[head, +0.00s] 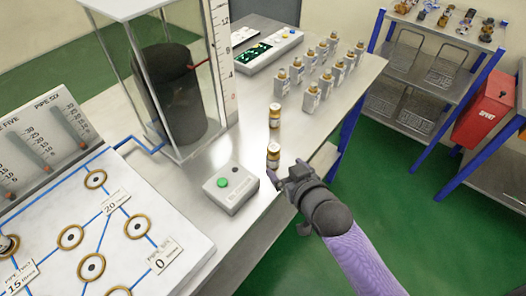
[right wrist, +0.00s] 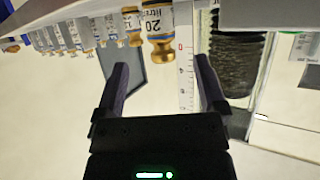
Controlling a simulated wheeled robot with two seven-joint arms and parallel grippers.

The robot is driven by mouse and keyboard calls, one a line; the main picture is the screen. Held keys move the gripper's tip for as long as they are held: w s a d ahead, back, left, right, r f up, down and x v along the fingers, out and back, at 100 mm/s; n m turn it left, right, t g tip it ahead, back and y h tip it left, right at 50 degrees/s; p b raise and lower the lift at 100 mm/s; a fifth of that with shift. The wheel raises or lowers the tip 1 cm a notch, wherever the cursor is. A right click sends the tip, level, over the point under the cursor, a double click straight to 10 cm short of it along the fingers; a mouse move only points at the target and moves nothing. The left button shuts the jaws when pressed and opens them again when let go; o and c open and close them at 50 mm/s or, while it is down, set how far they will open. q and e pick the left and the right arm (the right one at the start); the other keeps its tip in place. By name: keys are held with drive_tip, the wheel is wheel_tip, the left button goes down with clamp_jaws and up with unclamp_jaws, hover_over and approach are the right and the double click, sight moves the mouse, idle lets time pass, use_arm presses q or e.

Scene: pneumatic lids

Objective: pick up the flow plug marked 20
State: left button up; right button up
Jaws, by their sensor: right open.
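The flow plug marked 20 (right wrist: 157,40) has a white label and brass ends. In the right wrist view it appears upside down, ahead of and between my fingers. In the head view it seems to be the nearer of two plugs, the flow plug (head: 273,155) upright near the table edge. My right gripper (head: 286,180) is just in front of it. In the right wrist view my right gripper (right wrist: 162,70) is open and empty, its two dark fingers apart. My left gripper is not in view.
A second plug (head: 275,115) stands just behind. Several plugs on grey blocks (head: 311,98) are farther back. A control box with a green button (head: 231,188) is left of my gripper. A clear tank (head: 175,90) and a white pipe board (head: 150,215) fill the left side.

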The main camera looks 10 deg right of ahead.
sight(276, 158)
drive_tip(key=b+x, duration=0.2)
drive_tip(key=x, duration=0.5)
drive_tip(key=shift+w+a+f+b, duration=0.1)
drive_tip(key=shift+w+b, duration=0.1)
drive_tip(key=shift+b, duration=0.15)
drive_tip(key=shift+s, duration=0.1)
drive_tip(key=shift+c, duration=0.4)
clamp_jaws()
